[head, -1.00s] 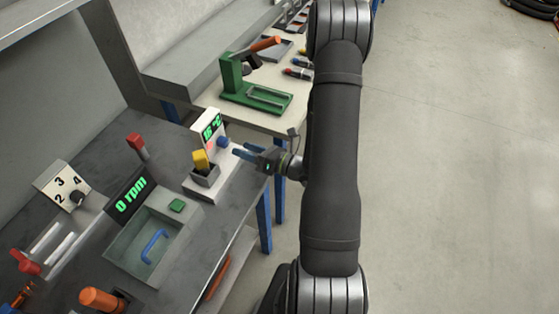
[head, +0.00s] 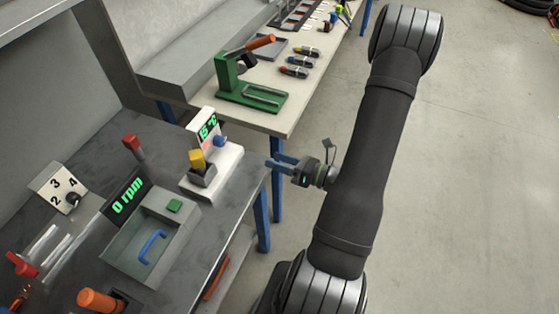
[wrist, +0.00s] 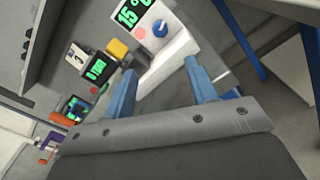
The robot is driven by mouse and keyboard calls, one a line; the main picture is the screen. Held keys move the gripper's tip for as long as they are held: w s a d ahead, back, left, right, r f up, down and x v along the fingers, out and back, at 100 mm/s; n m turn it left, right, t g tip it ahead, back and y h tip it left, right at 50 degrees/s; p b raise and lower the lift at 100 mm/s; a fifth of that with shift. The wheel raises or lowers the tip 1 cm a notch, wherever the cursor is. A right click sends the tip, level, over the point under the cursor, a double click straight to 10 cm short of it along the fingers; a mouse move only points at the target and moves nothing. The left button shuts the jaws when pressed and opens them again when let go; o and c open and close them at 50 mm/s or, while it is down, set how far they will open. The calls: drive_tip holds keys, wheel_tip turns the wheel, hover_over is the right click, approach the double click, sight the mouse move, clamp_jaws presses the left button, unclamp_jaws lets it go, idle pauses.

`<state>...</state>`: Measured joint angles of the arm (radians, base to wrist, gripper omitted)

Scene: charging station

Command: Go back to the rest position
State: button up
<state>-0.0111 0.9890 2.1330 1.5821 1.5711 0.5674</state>
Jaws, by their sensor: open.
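My gripper (head: 283,163) is in the air just right of the grey workbench's edge, with its blue fingers pointing left. It is empty, and in the wrist view its two blue fingers (wrist: 163,88) stand wide apart. The white heater station (head: 226,165) with a green temperature display, a blue knob (head: 220,141) and a yellow-topped piece (head: 198,159) in a grey holder stands on the bench left of the fingers, apart from them. In the wrist view the station (wrist: 172,42) lies beyond the fingertips.
The grey bench (head: 224,206) also holds a box with a blue handle (head: 152,245), an rpm display (head: 127,203) and a numbered dial (head: 58,188). Behind, a pale table (head: 295,100) carries a green press (head: 247,85) and several markers. Open floor (head: 470,180) lies to the right.

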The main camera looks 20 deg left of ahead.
sight(223, 143)
idle(0.5)
drive_tip(key=a, duration=1.6)
drive_tip(key=shift+a, duration=0.2)
drive_tip(key=shift+d, duration=0.1)
drive_tip(key=shift+a, duration=0.7)
drive_tip(key=n, duration=0.4)
drive_tip(key=shift+n, duration=0.3)
drive_tip(key=n, duration=0.5)
drive_tip(key=shift+n, duration=0.3)
idle(1.6)
idle(1.8)
